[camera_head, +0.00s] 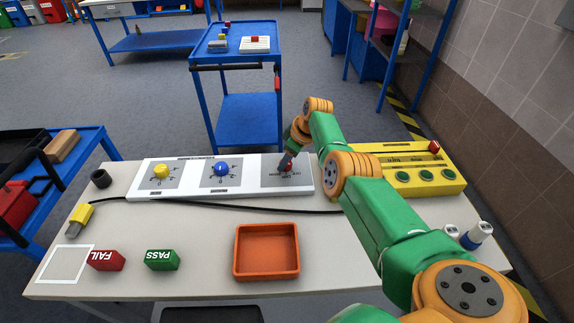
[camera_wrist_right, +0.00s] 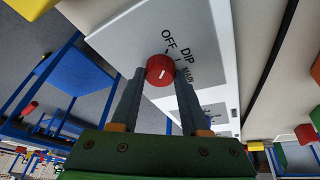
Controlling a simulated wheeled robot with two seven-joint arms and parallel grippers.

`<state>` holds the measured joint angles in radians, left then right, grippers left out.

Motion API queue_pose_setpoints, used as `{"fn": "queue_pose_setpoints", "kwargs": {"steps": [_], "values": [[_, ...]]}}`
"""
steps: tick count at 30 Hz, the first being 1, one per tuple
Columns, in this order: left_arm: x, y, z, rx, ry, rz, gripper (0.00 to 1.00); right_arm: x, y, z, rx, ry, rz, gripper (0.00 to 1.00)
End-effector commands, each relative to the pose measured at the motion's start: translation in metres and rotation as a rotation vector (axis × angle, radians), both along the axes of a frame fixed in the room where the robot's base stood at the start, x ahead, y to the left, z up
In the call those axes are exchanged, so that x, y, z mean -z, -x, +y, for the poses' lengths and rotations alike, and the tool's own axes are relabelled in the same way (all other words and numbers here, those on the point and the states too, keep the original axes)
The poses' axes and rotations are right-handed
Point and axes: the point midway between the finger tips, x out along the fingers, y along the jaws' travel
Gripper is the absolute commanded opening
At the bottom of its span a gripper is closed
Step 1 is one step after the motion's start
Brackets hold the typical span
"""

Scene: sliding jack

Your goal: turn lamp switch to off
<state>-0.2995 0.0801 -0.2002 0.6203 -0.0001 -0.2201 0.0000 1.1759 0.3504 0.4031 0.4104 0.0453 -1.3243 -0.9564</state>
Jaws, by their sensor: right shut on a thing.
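The lamp switch is a round red knob (camera_head: 285,166) on the right end of a long white panel (camera_head: 228,191) on the table. In the right wrist view the knob (camera_wrist_right: 160,69) has a short white pointer mark, with the words OFF, DIP and MAIN printed beside it. I cannot tell for sure which word the mark points to. My right gripper (camera_head: 289,158) reaches down onto the knob, its fingers closed on either side of it; in the wrist view the gripper (camera_wrist_right: 158,76) holds it between its fingertips. My left gripper is not in view.
The panel also carries a yellow knob (camera_head: 161,171) and a blue knob (camera_head: 221,169). A yellow box with green buttons (camera_head: 424,177) stands to the right. An orange tray (camera_head: 267,272), a red FAIL block (camera_head: 106,261) and a green PASS block (camera_head: 161,260) are in front. A black cable crosses the table.

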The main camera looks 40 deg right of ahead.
Motion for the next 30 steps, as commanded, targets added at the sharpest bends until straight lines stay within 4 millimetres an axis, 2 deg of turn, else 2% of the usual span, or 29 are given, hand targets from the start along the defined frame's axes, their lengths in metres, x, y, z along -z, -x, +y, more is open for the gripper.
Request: {"fn": "queue_pose_setpoints", "kwargs": {"steps": [4, 18, 19, 21, 22, 30], "values": [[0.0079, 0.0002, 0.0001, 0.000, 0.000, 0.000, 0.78, 0.0016, -0.0003, 0.0003, -0.029, 0.000, -0.001, 0.00], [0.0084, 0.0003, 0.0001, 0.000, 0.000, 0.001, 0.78, -0.0001, 0.0000, 0.0001, -0.042, 0.001, 0.001, 0.00], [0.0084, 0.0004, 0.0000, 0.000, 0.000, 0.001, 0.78, -0.0001, 0.0000, 0.0001, -0.042, 0.001, 0.001, 0.51], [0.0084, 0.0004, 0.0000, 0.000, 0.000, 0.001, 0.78, -0.0001, 0.0000, 0.0002, -0.041, 0.000, 0.001, 0.70], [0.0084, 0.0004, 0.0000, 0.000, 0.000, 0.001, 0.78, 0.0000, 0.0000, 0.0002, -0.041, 0.000, 0.001, 0.76], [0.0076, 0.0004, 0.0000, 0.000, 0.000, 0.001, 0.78, -0.0007, 0.0001, 0.0001, -0.040, 0.000, 0.001, 0.76]]}}
